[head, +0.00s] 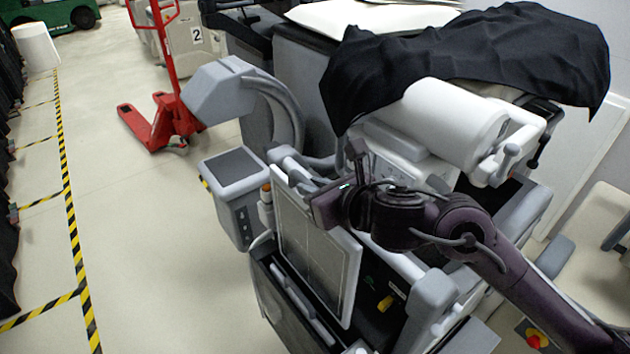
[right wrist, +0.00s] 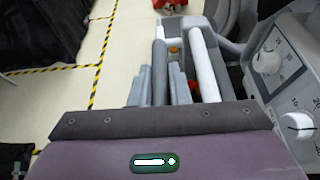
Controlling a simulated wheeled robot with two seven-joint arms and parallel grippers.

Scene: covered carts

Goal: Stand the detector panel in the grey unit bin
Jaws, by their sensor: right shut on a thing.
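The detector panel (head: 318,262) is a flat grey plate with a pale border, standing nearly upright in the head view. My right gripper (head: 318,203) is shut on its upper edge. The grey unit bin (head: 262,284) is at the front of the mobile unit, with a dark inside. The panel's lower part is at the bin's opening; I cannot tell whether it rests on the bottom. My left gripper is not in view.
A small grey console (head: 232,172) stands left of the bin. A white roll (head: 450,118) and a black cover (head: 470,50) lie on the unit above my arm. A red pallet jack (head: 165,115) stands behind on open floor. Yellow-black tape (head: 66,180) marks the left floor.

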